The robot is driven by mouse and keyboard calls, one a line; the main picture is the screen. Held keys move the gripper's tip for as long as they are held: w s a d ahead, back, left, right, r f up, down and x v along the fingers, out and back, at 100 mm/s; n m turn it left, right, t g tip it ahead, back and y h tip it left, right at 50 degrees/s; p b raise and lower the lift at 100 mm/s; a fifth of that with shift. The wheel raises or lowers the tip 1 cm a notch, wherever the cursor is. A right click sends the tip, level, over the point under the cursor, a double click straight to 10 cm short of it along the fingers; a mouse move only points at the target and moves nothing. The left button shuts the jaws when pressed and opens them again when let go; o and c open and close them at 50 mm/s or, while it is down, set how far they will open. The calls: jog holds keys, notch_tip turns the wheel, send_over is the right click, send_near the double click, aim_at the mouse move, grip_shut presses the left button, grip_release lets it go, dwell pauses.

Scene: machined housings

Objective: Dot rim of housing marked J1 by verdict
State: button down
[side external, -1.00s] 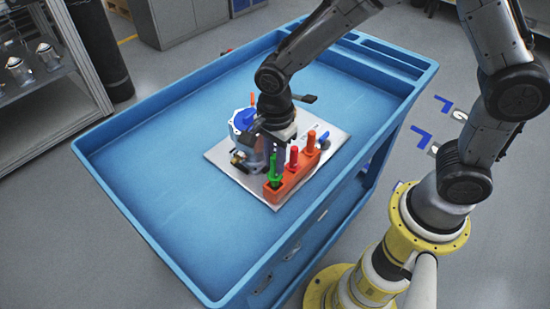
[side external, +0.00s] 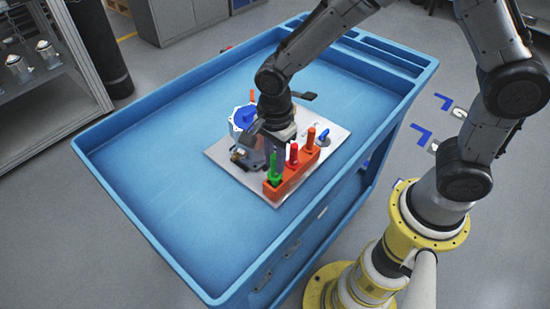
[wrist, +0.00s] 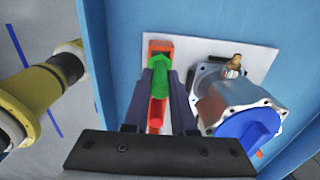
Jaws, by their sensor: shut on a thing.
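An orange block holder (side external: 290,176) stands on a pale plate and carries upright markers. The green marker (side external: 275,170) is at its near-left end, a red marker (side external: 293,154) in the middle and an orange marker (side external: 310,140) at the far end. My gripper (wrist: 160,82) is shut on the green marker (wrist: 160,72), whose lower end appears still in the holder. A grey metal housing (side external: 244,150) with a blue top face and a brass fitting stands left of the holder; in the wrist view the housing (wrist: 228,98) is at right. No J1 mark is legible.
The pale plate (side external: 224,151) lies on a blue cart tray (side external: 170,180) with raised rims. A small blue item (side external: 324,141) lies on the plate beyond the holder. An orange thing (side external: 252,97) shows behind the housing. The tray's left part is clear.

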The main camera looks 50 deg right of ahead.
jog(key=shift+f, duration=0.4)
dwell(0.4)
jog(key=shift+c, duration=0.9)
grip_release()
jog(key=shift+r, duration=0.1)
jog(key=shift+r, duration=3.9)
